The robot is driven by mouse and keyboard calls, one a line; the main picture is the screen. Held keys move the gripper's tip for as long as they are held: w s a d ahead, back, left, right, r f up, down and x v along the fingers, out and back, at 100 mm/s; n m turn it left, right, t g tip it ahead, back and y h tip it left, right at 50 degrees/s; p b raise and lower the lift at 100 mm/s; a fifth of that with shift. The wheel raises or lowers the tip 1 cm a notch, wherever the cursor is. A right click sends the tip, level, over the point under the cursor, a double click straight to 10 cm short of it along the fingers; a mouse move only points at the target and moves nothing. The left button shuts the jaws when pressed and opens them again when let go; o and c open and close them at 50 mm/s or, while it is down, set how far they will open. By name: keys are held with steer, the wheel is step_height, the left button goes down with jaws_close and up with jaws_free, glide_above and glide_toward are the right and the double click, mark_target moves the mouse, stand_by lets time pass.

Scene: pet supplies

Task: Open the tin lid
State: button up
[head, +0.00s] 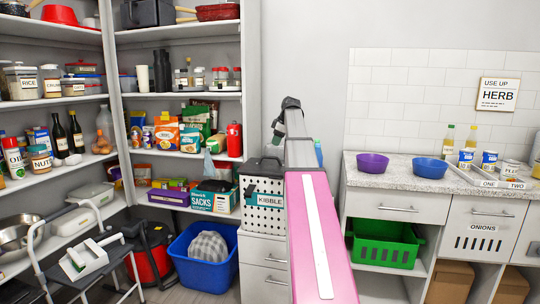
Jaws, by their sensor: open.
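A white tin with black dots and a KIBBLE label (262,200) stands on a white drawer unit left of centre. Its dark lid (260,167) is on top, with a handle showing; whether it sits fully closed is too small to tell. My pink and grey arm reaches up through the middle and covers the tin's right edge. My gripper (277,139) is small and dark, at the far end of the arm. It is open, above and slightly right of the lid, apart from it. Its fingertips are hard to make out.
Shelves of groceries fill the left, with a blue bin (203,262) and a step stool (88,262) on the floor. The counter (395,182) on the right holds a purple bowl (372,163), a blue bowl (431,169) and several jars.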

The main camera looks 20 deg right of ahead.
glide_above(269, 164)
steer(key=s, duration=0.1)
steer(key=f, duration=0.8)
steer(key=shift+s+d+f, duration=0.1)
steer(key=shift+s+d, duration=0.05)
steer(key=shift+d, duration=0.15)
jaws_close()
